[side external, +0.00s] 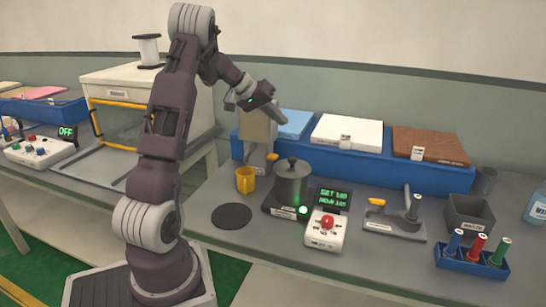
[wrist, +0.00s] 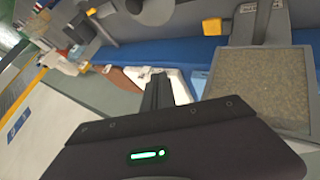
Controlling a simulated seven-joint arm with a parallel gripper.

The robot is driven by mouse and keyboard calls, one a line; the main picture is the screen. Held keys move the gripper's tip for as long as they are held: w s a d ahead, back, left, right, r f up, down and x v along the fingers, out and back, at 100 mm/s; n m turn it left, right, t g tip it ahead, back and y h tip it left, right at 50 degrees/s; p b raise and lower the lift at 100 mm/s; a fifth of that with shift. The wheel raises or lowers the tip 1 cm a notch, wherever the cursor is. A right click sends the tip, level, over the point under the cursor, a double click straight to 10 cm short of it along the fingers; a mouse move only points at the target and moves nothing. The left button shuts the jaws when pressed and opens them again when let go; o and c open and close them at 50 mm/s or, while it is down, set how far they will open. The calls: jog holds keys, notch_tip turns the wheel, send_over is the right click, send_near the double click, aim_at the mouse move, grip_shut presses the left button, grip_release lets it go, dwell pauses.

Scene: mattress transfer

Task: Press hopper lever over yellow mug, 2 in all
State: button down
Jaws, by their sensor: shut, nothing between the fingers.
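The hopper (side external: 257,128) is a beige box on a grey stand above the yellow mug (side external: 245,179), which stands upright on the table. Its orange-yellow lever (side external: 272,156) sticks out low on the right side. In the wrist view the hopper (wrist: 262,92) is at the right, open on top and full of grain, and the orange lever tip (wrist: 211,26) shows near the top. My gripper (side external: 272,106) is shut and empty, high by the hopper's top and above the lever. Its closed fingers (wrist: 157,92) show in the wrist view. The mug's inside is hidden.
A pot (side external: 291,180) on a burner stands right of the mug, near a control box (side external: 326,231) and a green-lit display (side external: 333,198). A blue rack (side external: 310,150) with mattress-like slabs runs behind. A dark round pad (side external: 231,216) lies in front of the mug.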

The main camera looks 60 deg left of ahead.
send_over(274, 156)
jog(key=s, duration=0.1)
notch_tip(274, 156, down, 2)
jog(key=shift+s+a+n+y, duration=0.15)
jog(key=shift+a+n+y, duration=0.15)
jog(key=shift+y, duration=0.1)
jog(key=shift+f, duration=0.1)
jog(key=shift+d+f, duration=0.1)
jog(key=shift+f, duration=4.25)
jog(key=shift+f, duration=0.4)
jog(key=shift+f, duration=1.25)
jog(key=shift+r, duration=1.65)
